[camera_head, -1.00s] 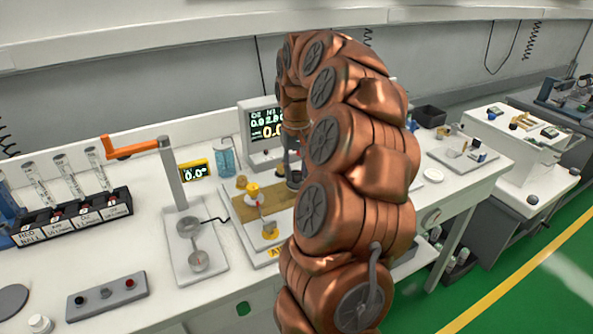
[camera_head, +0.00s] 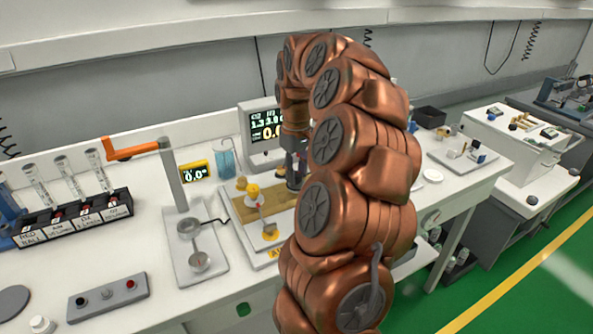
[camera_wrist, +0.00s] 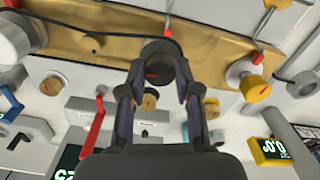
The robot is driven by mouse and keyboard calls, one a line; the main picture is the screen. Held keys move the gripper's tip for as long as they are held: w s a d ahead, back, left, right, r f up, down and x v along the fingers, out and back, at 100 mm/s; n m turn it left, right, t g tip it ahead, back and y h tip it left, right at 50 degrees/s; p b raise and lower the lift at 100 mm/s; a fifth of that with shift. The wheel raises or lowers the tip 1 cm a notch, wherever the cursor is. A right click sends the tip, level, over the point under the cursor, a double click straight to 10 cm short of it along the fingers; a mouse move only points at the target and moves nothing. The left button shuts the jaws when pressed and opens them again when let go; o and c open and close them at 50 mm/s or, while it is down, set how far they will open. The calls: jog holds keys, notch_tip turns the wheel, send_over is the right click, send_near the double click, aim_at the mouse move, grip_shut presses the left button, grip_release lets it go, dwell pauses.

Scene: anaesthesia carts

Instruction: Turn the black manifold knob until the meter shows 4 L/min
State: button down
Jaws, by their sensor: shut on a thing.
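The black manifold knob (camera_wrist: 158,52) sits on the brass manifold (camera_wrist: 100,42) in the wrist view, with a small red mark on its face. My gripper (camera_wrist: 160,80) has one finger on each side of the knob and is shut on it. In the head view my gripper (camera_head: 295,170) reaches down at the manifold board, and my arm partly hides it; the knob is hidden there. The monitor (camera_head: 265,125) behind shows green digits that look like 1.3 and 3.0, with a larger yellow figure partly cut off by my arm.
A small yellow meter (camera_head: 195,172) reads about 0.0. A post with an orange handle (camera_head: 130,148) stands left of the board. Yellow (camera_wrist: 254,88) and white (camera_wrist: 240,70) fittings and a red lever (camera_wrist: 94,125) are close around my gripper.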

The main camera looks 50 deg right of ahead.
aim_at(296, 173)
jog(key=c, duration=0.8)
grip_release()
notch_tip(296, 173, up, 12)
dwell(0.4)
jog(key=shift+a, duration=0.15)
dwell(0.4)
